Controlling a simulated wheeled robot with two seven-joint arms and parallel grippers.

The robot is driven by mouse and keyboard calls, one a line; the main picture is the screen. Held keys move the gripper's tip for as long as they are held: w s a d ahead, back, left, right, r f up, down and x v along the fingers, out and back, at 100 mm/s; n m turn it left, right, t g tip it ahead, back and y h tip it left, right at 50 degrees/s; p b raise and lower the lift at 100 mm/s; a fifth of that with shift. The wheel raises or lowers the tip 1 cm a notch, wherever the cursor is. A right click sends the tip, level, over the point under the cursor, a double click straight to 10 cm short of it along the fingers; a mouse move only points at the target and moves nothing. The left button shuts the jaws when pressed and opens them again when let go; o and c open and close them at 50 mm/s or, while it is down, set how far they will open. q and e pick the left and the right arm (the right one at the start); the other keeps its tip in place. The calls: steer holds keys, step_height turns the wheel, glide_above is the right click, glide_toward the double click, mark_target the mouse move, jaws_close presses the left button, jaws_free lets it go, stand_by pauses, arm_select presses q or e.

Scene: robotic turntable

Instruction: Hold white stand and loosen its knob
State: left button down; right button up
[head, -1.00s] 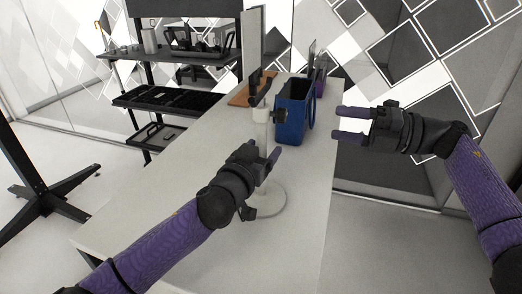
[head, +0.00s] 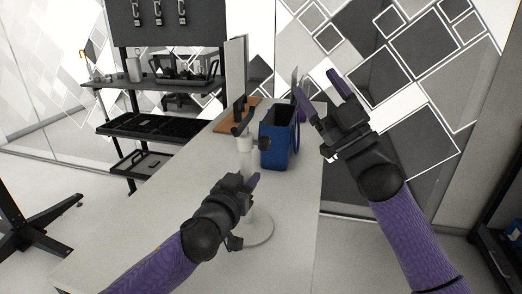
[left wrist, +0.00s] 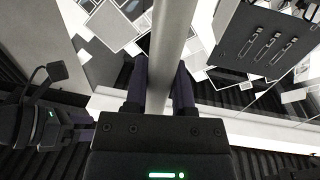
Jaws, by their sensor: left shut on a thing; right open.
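The white stand has a round base (head: 258,232) on the table and an upright post that also shows in the left wrist view (left wrist: 172,45). A dark clamp (head: 241,122) sits at its top. A small black knob (head: 264,143) sticks out to the right near the top. My left gripper (head: 250,184) is shut on the post below the knob; its fingers flank the post in the left wrist view (left wrist: 160,88). My right gripper (head: 320,84) is open and empty, to the right of and above the knob, its fingers pointing up and slightly left, apart from the stand.
A blue bin (head: 277,150) stands just behind and right of the stand's top, close to the knob. A brown board (head: 228,126) lies farther back on the white table (head: 150,215). A black shelf rack (head: 150,128) stands at the back left. The table's left part is clear.

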steer(key=d+m+t+h, duration=0.1)
steer(key=m+t+h, duration=0.3)
steer(key=m+h, duration=0.65)
steer(key=m+g+y, duration=0.2)
steer(key=m+g, duration=0.6)
steer(key=m, duration=0.9)
glide_toward(268, 146)
steer(key=shift+n, duration=0.25)
steer(key=x, duration=1.1)
steer(key=shift+w+d, duration=0.1)
jaws_close()
